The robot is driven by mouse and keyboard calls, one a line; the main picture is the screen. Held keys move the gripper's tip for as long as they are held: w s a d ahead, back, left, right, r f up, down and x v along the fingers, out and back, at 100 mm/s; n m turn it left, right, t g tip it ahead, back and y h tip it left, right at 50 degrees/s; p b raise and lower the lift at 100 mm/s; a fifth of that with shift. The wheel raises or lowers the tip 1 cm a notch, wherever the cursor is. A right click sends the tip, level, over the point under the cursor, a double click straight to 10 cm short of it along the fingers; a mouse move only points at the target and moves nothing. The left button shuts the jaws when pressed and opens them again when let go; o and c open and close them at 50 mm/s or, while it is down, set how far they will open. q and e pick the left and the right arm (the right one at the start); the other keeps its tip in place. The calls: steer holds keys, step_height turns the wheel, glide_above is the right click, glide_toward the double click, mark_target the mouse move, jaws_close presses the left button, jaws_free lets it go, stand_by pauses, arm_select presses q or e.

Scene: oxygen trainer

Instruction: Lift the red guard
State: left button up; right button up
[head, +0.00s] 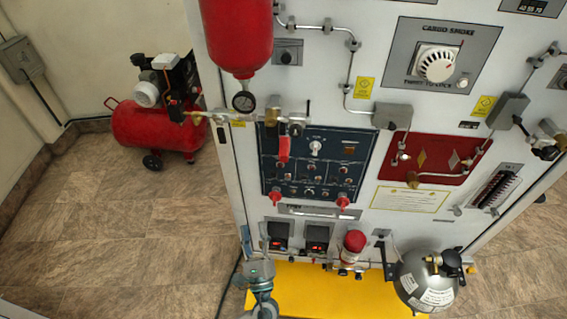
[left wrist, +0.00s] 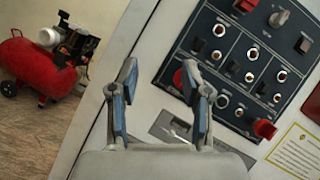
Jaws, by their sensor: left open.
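A dark blue control panel (head: 313,165) on the white cabinet face carries several red parts. One red guard (head: 284,148) hangs at its upper left. Two smaller red guards sit along its lower edge, one at left (head: 276,196) and one at right (head: 343,199). In the left wrist view the lower right guard (left wrist: 263,128) is clear, and the lower left one (left wrist: 179,80) is partly hidden by a finger. The upper guard (left wrist: 245,5) is at the top edge. My left gripper (left wrist: 161,82) is open and empty, below and left of the panel. My right gripper is not in view.
A red cylinder (head: 237,35) with a gauge and brass pipe hangs above left of the panel. A grey tank (head: 427,278) and red-topped fitting (head: 354,242) project at lower right. A yellow base (head: 320,295) lies below. A red compressor (head: 155,125) stands on the floor.

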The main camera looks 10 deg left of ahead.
arm_select(q)
steer(key=s+d+r+m+t+h, duration=0.1)
steer(key=d+r+m+t+h, duration=0.5)
steer(key=m, duration=0.4)
steer(key=g+p, duration=0.1)
steer(key=p, duration=0.2)
glide_toward(284, 161)
steer(key=shift+h, duration=0.4)
steer(key=x, duration=0.9)
steer(key=shift+w+a+r, duration=0.15)
steer(key=shift+w, duration=0.05)
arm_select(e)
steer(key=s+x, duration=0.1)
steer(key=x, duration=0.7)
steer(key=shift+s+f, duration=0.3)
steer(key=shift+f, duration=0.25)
arm_select(q)
jaws_close()
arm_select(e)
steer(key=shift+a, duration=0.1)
